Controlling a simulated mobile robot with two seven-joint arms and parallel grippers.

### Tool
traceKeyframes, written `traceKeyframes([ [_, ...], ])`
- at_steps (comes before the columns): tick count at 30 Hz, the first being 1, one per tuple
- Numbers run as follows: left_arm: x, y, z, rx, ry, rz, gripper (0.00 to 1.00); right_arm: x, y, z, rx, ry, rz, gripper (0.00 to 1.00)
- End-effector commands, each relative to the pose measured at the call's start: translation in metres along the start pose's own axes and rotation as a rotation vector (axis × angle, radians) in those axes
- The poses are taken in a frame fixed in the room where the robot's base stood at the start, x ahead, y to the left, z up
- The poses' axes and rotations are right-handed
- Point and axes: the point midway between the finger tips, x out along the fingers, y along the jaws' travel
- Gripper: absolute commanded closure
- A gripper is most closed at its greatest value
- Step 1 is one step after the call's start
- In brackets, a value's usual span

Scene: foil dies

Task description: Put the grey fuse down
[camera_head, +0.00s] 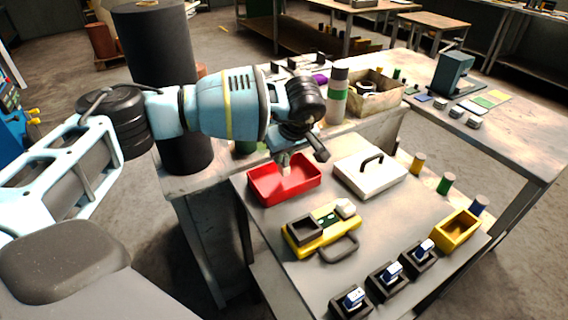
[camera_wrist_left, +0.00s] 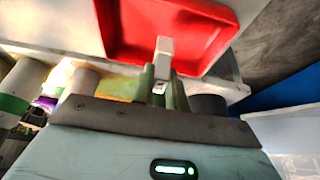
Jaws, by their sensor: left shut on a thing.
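My left gripper (camera_head: 290,152) hangs over the red tray (camera_head: 262,191), pointing down. It is shut on the grey fuse, a small pale block (camera_head: 284,168). In the left wrist view the fuse (camera_wrist_left: 164,52) sticks out past the fingertips, with the red tray (camera_wrist_left: 125,50) behind it. The fuse appears to be above the tray or just inside it; I cannot tell whether it touches the floor of the tray. My right gripper is not in view.
A white lidded case (camera_head: 370,178) stands right of the tray. A yellow tester with a handle (camera_head: 322,236) is in front. Several black holders (camera_head: 386,283) line the front edge, near a yellow bin (camera_head: 458,232). The table between the tester and the bin is clear.

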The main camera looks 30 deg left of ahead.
Motion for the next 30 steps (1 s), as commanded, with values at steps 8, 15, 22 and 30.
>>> traceKeyframes([
  [8, 0.026, 0.003, 0.006, 0.0, 0.0, -0.002, 1.0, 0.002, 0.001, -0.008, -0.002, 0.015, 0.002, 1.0],
  [15, 0.034, 0.003, 0.009, -0.002, 0.001, 0.001, 1.0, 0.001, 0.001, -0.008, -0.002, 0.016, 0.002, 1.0],
  [22, 0.037, 0.003, 0.011, -0.001, 0.0, 0.0, 1.0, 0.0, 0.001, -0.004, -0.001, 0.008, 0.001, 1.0],
  [30, 0.037, 0.003, 0.011, -0.001, 0.0, 0.0, 0.64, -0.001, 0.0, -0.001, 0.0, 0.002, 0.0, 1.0],
])
